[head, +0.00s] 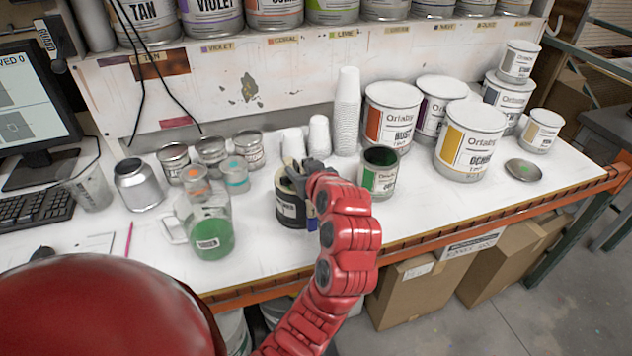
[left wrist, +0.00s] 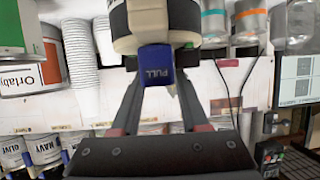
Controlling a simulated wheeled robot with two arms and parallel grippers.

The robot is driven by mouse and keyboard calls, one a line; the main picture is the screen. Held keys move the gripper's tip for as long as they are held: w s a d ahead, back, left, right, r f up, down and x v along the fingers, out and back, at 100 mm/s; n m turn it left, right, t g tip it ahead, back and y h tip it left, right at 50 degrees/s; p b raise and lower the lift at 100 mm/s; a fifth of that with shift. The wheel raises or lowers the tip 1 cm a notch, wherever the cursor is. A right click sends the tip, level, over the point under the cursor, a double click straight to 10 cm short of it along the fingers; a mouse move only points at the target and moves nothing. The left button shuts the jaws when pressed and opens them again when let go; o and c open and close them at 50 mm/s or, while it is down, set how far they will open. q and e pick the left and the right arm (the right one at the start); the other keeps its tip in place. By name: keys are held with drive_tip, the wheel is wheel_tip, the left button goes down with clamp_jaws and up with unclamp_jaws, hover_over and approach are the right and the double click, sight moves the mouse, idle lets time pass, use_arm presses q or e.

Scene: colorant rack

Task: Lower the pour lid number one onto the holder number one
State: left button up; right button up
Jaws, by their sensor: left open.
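A dark container with a label (head: 290,212) stands near the middle of the white bench, with a cream band or lid (head: 284,184) at its top. I take the cream part as the pour lid; the holder under it is not clearly separate. My left gripper (head: 303,168) is at the container's top right and hides part of it. In the left wrist view, the cream part (left wrist: 124,42) and a blue tab marked PULL (left wrist: 157,66) show beyond my open left gripper (left wrist: 158,82), the tab between the fingers. Contact cannot be told. My right gripper is out of view.
An open green-label can (head: 380,172) stands close to the right of the gripper. A jug of green paint (head: 210,238) and small cans (head: 173,162) stand left. Stacked white cups (head: 347,110) and large paint cans (head: 468,140) stand behind and right. The bench front is clear.

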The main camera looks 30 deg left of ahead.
use_arm(q)
drive_tip(key=p+v, duration=0.1)
drive_tip(key=v, duration=1.4)
drive_tip(key=shift+s+d, duration=0.3)
drive_tip(key=shift+s, duration=0.05)
drive_tip(key=shift+w, duration=0.1)
